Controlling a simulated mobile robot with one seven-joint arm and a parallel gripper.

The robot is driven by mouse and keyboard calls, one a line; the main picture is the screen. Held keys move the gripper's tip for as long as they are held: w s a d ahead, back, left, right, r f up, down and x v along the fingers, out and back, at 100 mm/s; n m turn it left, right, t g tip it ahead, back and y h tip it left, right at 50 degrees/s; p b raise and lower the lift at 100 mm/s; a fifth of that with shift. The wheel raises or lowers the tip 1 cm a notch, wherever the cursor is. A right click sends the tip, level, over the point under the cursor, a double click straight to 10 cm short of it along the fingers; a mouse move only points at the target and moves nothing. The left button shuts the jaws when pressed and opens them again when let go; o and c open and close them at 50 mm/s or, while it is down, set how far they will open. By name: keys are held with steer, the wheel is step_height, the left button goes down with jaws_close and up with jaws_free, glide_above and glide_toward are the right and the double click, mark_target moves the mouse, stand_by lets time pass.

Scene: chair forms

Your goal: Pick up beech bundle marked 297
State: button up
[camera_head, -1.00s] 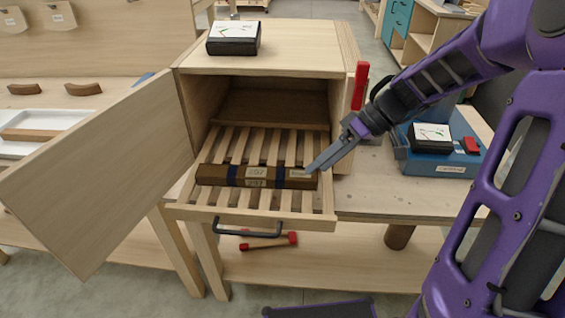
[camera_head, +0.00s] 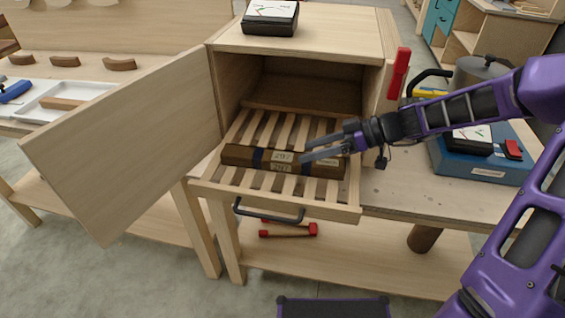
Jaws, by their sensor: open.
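The bundle marked 297 (camera_head: 240,155) is a dark brown bar with dark blue bands and pale labels. It lies across the pulled-out slatted rack (camera_head: 272,190) of a pale wooden cabinet. My gripper (camera_head: 304,152) comes in from the right, over the right half of the bundle. Its two fingers are apart, one farther back and one nearer, with nothing gripped. The fingers and wrist hide part of the bundle's right half. I cannot tell whether a finger touches it.
The cabinet door (camera_head: 125,145) hangs open at the left. A red upright handle (camera_head: 398,72) stands beside the cabinet's right wall. A blue case (camera_head: 480,170) sits on the bench at the right. A black meter box (camera_head: 270,18) rests on the cabinet top.

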mark_target(290, 156)
steer(key=x, duration=0.6)
steer(key=shift+a+f+b, duration=0.25)
steer(key=shift+a+b, duration=0.05)
jaws_close()
